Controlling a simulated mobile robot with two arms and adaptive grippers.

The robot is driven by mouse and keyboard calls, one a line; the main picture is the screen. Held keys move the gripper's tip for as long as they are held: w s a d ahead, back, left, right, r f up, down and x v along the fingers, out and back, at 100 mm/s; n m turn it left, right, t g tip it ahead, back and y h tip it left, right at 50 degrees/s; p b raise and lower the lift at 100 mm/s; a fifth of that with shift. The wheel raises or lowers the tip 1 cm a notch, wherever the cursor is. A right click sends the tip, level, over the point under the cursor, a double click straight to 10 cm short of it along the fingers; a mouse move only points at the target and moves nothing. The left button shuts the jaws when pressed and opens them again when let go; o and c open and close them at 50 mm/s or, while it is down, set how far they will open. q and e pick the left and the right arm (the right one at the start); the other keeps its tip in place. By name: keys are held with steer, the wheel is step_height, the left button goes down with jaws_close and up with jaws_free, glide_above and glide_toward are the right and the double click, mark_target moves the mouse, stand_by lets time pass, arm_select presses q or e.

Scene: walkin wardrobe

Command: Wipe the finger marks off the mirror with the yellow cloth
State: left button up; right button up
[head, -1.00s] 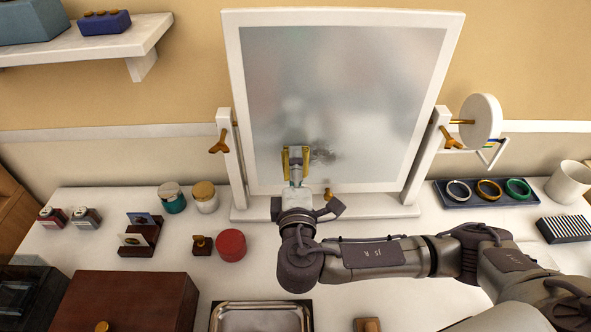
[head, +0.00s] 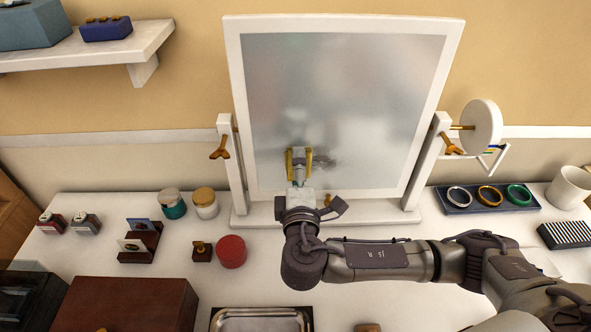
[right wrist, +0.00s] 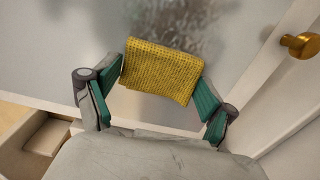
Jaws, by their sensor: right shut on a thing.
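The mirror (head: 350,90) stands tilted in a white frame on the table. A grey patch of finger marks (head: 327,161) shows low on its glass, just right of my right gripper (head: 299,168). In the right wrist view the marks (right wrist: 180,18) lie beyond the cloth's upper edge. My right gripper (right wrist: 160,92) is shut on the yellow cloth (right wrist: 160,70), a folded knitted pad held between its green fingers. The cloth is at the lower glass; I cannot tell whether it touches. My left gripper is not in view.
Gold knobs (head: 219,148) flank the mirror on its posts. A ring tray (head: 460,207) and a white cup (head: 570,187) stand right. Jars (head: 205,203), a red round box (head: 231,251) and a brown box (head: 128,303) stand left. A metal tray (head: 260,314) lies in front.

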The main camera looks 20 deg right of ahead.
mark_target(352, 160)
steer(key=shift+s+d, duration=0.3)
steer(key=shift+d, duration=0.5)
steer(key=shift+s+d, duration=0.25)
steer(key=shift+d, duration=0.55)
steer(key=shift+s+d, duration=0.35)
steer(key=shift+d, duration=0.95)
steer(key=shift+s+d, duration=0.3)
steer(key=shift+d, duration=1.05)
steer(key=shift+s+d, duration=0.35)
steer(key=shift+d, duration=0.95)
steer(key=shift+a, duration=0.15)
steer(key=shift+w+a+p, duration=0.15)
steer(key=shift+w+a, duration=0.2)
steer(key=shift+a, duration=0.95)
steer(key=shift+w+a+p, duration=0.1)
steer(key=shift+w+a, duration=0.3)
steer(key=shift+a, duration=0.9)
steer(key=shift+w+a+p, duration=0.15)
steer(key=shift+w+a, duration=0.2)
steer(key=shift+a, duration=0.95)
steer(key=shift+s+d+r+p, duration=0.15)
steer(key=shift+r+p, duration=0.3)
steer(key=shift+p, duration=0.3)
steer(key=shift+s+d, duration=0.35)
steer(key=shift+d, duration=0.95)
steer(key=shift+s+d, duration=0.3)
steer(key=shift+d, duration=1)
steer(key=shift+s+d, duration=0.35)
steer(key=shift+d, duration=0.95)
